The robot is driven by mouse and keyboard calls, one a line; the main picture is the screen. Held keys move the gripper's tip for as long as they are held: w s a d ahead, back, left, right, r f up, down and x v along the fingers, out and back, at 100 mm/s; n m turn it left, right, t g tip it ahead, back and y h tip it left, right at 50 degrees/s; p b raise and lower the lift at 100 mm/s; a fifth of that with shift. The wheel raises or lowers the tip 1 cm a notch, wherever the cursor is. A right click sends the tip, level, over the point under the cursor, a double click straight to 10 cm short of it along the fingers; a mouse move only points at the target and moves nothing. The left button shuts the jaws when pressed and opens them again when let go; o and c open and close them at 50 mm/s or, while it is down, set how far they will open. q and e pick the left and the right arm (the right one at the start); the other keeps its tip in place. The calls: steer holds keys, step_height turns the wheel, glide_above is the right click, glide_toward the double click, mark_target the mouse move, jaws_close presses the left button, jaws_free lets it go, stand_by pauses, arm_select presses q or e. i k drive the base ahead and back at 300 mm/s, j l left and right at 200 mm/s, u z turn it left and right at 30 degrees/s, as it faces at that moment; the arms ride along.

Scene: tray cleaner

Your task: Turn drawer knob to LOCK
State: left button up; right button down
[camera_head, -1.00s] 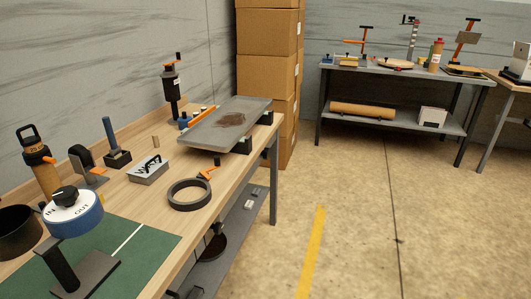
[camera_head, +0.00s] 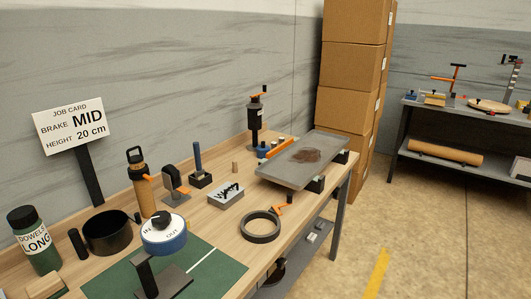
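I see no drawer and no knob marked LOCK in the head view. Neither of my grippers is in view.
The workbench (camera_head: 225,212) carries a job card sign (camera_head: 70,125), a green bottle (camera_head: 36,245), a black bowl (camera_head: 108,232), a black ring (camera_head: 260,227) and a stained grey tray (camera_head: 285,172). Stacked boxes (camera_head: 350,80) stand behind. Floor at right is open.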

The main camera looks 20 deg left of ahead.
mark_target(281, 262)
steer(key=k+l+u, duration=0.2)
steer(key=u, duration=0.25)
steer(key=k+u, duration=0.3)
steer(key=u, duration=0.15)
steer(key=k+u, duration=0.3)
steer(key=u, duration=0.2)
